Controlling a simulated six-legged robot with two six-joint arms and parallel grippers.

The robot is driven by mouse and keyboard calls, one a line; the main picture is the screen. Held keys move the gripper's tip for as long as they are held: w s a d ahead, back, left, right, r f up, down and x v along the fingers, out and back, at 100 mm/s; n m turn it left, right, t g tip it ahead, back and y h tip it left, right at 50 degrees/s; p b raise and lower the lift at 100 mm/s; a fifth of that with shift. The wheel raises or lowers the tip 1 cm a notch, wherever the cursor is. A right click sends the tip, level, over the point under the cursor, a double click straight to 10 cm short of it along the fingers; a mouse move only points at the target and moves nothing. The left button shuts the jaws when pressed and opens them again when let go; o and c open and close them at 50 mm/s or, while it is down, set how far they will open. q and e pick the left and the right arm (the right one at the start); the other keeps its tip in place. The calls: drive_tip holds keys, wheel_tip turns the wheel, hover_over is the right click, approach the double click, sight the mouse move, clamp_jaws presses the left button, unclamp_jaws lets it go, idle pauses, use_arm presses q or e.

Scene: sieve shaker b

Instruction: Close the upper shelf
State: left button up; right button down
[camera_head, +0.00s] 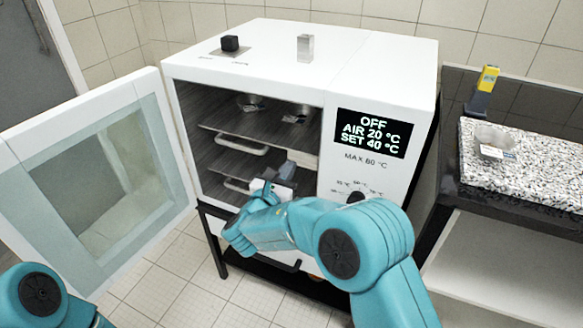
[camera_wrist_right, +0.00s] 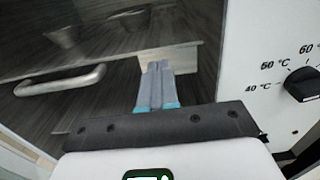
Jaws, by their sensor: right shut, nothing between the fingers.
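The upper shelf (camera_head: 225,127) is a dark grey plate inside the white oven, with a pale front edge and a metal bar handle (camera_head: 242,146). In the right wrist view the shelf's front edge (camera_wrist_right: 120,68) and its handle (camera_wrist_right: 62,82) are close and left of the fingers. My right gripper (camera_head: 287,170) is shut and empty at the oven opening, right of the handle. Its fingertips, also in the wrist view (camera_wrist_right: 157,68), overlap the shelf's front edge; I cannot tell whether they touch. My left gripper is out of view.
Metal dishes (camera_head: 250,102) stand on the upper shelf. A lower shelf handle (camera_head: 236,186) shows below. The glass door (camera_head: 95,178) is swung open left. The control panel (camera_head: 370,135) and a knob (camera_wrist_right: 303,84) are right of the opening.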

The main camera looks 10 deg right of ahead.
drive_tip(key=v, duration=1)
drive_tip(key=s+d+f+m+g+y, duration=0.1)
drive_tip(key=s+d+f+m+g, duration=0.15)
drive_tip(key=s+f+g, duration=0.4)
drive_tip(key=s+d+f+m+g+y, duration=0.1)
drive_tip(key=s+d+f+g+y, duration=0.15)
drive_tip(key=f, duration=0.75)
drive_tip(key=s+d+f+m+g+y, duration=0.1)
drive_tip(key=s+d+f+m+g, duration=0.15)
drive_tip(key=s+d+f, duration=0.4)
drive_tip(key=s+a+f+m+g+y, duration=0.1)
drive_tip(key=s+a+f+m+y, duration=0.15)
drive_tip(key=s+m, duration=0.4)
drive_tip(key=s+a+f+m+g+y, duration=0.1)
drive_tip(key=s+a+f+m+y, duration=0.2)
drive_tip(key=m, duration=0.6)
drive_tip(key=s+a+f+m+g+y, duration=0.1)
drive_tip(key=s+f+m+y, duration=0.35)
drive_tip(key=m, duration=0.35)
wheel_tip(320, 180, up, 16)
drive_tip(key=m+p, duration=0.1)
drive_tip(key=p, duration=1.5)
drive_tip(key=shift+w+d+r+p, duration=0.15)
drive_tip(key=shift+w+d+p, duration=0.1)
drive_tip(key=shift+d+p, duration=0.1)
